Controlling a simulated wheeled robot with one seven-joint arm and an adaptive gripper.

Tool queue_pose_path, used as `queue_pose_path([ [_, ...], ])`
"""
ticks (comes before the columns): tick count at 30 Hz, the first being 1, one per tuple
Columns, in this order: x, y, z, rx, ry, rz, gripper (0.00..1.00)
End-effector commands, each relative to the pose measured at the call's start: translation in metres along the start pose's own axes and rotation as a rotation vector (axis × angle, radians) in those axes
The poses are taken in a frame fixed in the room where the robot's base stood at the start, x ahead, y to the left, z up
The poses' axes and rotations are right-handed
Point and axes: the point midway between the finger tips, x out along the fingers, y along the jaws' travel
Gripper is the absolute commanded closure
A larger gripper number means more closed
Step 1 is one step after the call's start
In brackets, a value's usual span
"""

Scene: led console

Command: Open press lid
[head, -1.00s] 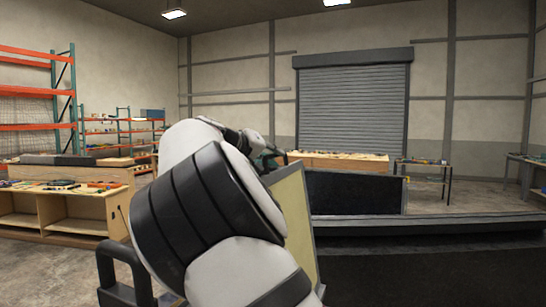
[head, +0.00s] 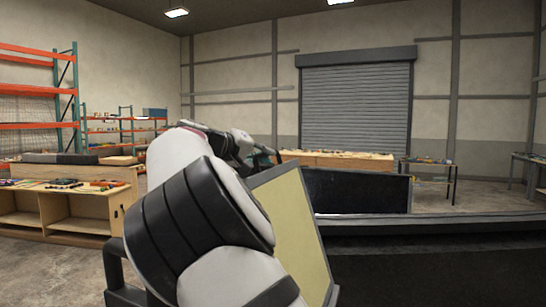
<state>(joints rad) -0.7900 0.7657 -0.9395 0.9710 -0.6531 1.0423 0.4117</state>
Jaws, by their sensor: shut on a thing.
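A cream panel with a dark frame (head: 300,228), which looks like the press lid, stands steeply tilted in the middle of the head view. My arm crosses in front of its left side. My gripper (head: 266,155) is small and partly hidden behind my arm, at the panel's upper left edge. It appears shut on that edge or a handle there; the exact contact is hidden. The panel's lower left part is hidden by my arm.
A black upright panel (head: 357,190) stands right of the lid, above a wide dark surface (head: 430,265). A wooden bench with tools (head: 75,205) is at left. A wooden table (head: 340,160) and a grey shutter (head: 355,105) are at the back.

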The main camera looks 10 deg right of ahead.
Motion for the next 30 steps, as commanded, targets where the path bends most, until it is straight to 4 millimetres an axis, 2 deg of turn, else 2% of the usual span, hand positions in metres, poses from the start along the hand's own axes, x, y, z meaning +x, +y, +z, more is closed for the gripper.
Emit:
queue_pose_path([
  [3,0.0,-0.009,-0.002,-0.025,-0.001,0.011,1.0],
  [13,-0.001,-0.008,-0.002,-0.031,-0.003,0.013,1.0],
  [14,-0.001,-0.008,-0.002,-0.03,-0.003,0.013,0.81],
  [15,-0.001,-0.008,-0.002,-0.03,-0.003,0.013,0.79],
  [25,-0.003,-0.008,-0.002,-0.03,-0.002,0.012,0.79],
  [30,-0.021,-0.009,-0.003,-0.03,-0.001,0.01,0.79],
])
